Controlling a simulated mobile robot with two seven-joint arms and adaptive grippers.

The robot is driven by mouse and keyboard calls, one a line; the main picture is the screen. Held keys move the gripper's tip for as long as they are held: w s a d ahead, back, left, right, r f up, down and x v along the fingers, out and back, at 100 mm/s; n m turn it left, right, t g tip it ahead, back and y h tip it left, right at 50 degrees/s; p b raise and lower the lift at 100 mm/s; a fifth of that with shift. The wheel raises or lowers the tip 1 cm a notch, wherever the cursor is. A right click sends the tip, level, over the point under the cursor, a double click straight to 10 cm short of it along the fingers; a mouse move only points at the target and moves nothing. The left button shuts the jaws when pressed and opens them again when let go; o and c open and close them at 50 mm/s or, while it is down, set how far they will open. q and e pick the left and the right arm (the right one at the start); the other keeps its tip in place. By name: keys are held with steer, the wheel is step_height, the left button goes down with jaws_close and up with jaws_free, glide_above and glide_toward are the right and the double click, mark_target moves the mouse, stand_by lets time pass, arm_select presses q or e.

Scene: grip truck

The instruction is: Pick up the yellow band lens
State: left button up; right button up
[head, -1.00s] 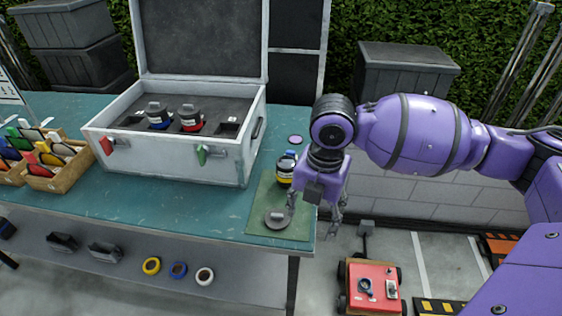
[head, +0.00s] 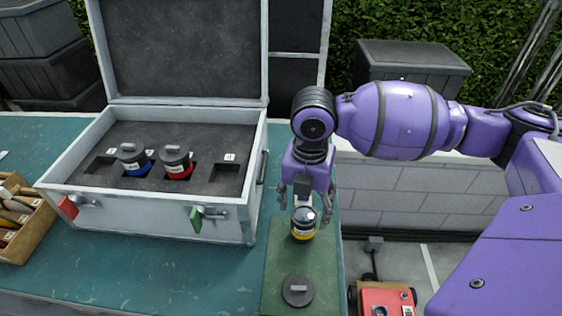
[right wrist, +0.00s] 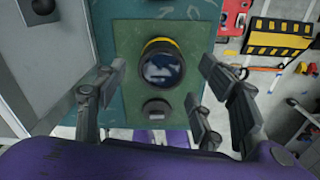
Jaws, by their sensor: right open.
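The yellow band lens (head: 303,224) stands upright on the green mat (head: 278,262) at the right end of the table. It is dark with a yellow band and a glassy top. In the right wrist view the lens (right wrist: 162,64) lies ahead, between the lines of the two fingers. My right gripper (head: 305,205) is open and empty, pointing down just above and behind the lens; it also shows in the right wrist view (right wrist: 155,100). A dark round cap (head: 298,291) lies on the mat in front of the lens. My left gripper is not in view.
An open white case (head: 150,215) stands left of the mat, holding a blue-band lens (head: 134,163) and a red-band lens (head: 177,165) in foam with empty slots. A wooden tool box (head: 35,228) is at far left. A red cart (head: 386,300) is on the floor.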

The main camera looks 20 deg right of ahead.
mark_target(303, 215)
step_height(303, 215, down, 4)
steer(key=shift+s+f, duration=0.1)
steer(key=shift+f, duration=0.4)
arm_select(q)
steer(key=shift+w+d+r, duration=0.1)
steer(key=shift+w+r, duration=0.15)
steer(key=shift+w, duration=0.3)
arm_select(e)
jaws_close()
